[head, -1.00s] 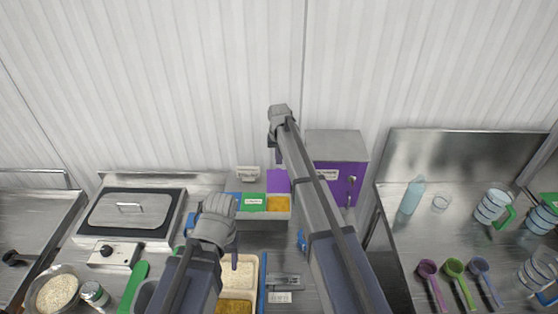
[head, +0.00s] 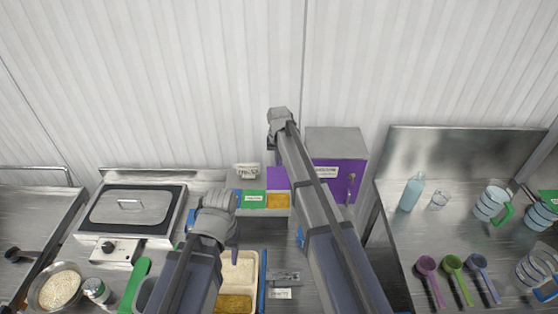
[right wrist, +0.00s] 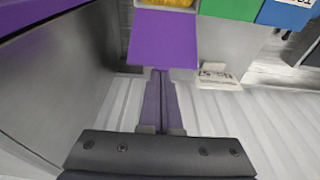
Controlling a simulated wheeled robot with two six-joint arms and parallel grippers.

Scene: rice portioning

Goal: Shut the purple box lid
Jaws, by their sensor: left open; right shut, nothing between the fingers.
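The purple lid (head: 277,178) stands raised at the back of the box with yellow contents (head: 278,201). In the right wrist view the purple lid (right wrist: 163,40) hangs open beside the yellow contents (right wrist: 168,3). My right gripper (right wrist: 159,74) is shut and empty, with its tips at the lid's free edge; I cannot tell whether they touch it.
The green lid (head: 253,199) next to the open box is shut. A purple cabinet (head: 343,185) stands close on the right of my right arm. A label card (head: 247,171) is behind the boxes.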

